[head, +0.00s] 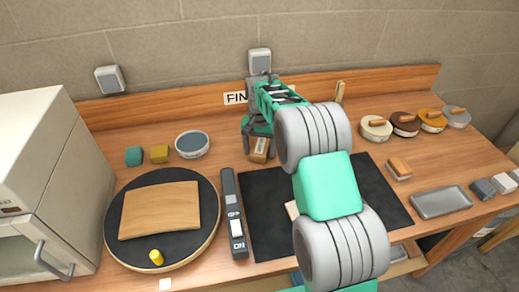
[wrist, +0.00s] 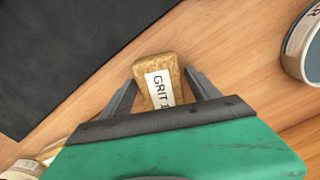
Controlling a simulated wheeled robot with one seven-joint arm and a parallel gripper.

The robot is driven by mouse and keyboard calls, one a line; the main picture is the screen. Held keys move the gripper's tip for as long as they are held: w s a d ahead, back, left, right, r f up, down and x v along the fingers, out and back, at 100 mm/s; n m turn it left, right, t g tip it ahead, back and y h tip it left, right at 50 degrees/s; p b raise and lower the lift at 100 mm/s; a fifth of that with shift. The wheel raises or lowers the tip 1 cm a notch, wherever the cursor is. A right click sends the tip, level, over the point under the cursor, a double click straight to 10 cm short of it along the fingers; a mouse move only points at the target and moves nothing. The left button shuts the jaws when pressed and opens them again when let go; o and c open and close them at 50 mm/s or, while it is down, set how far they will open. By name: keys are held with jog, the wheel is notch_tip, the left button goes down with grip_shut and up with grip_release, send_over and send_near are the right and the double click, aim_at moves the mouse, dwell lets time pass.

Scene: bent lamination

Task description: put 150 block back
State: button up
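A tan cork-like block (head: 259,148) with a white label is at the back of the bench, below the wall sign. In the wrist view the block (wrist: 158,78) shows the letters "GRIT 1"; the rest of its label is hidden by my gripper. My gripper (head: 257,150) is down at the block, with one finger on each side. In the wrist view my gripper (wrist: 160,76) has its fingers apart, with narrow gaps seeming to show between them and the block. I cannot tell whether the block rests fully on the bench.
A black mat (head: 262,222) lies in front, partly under my arm. A dark bar (head: 233,215) and a round board (head: 208,228) with a wooden sheet lie left. A round tin (head: 192,144) stands left of the block. Another block (head: 399,168) and a tray (head: 441,201) are right.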

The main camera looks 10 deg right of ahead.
aim_at(259, 149)
jog(key=shift+o, duration=0.4)
notch_tip(259, 149, up, 12)
jog(key=b, duration=0.1)
jog(key=s+r+n+t, duration=0.15)
jog(key=s+r, duration=0.35)
jog(key=s, duration=0.5)
jog(key=s+f+n+t, duration=0.1)
jog(key=s+f, duration=0.2)
jog(key=s, duration=0.6)
jog(key=s+f+n+t, duration=0.1)
jog(key=s+f+n, duration=0.1)
jog(key=s, duration=0.7)
jog(key=shift+s+d+f, duration=0.25)
jog(key=shift+s+f, duration=0.05)
jog(key=shift+f, duration=0.45)
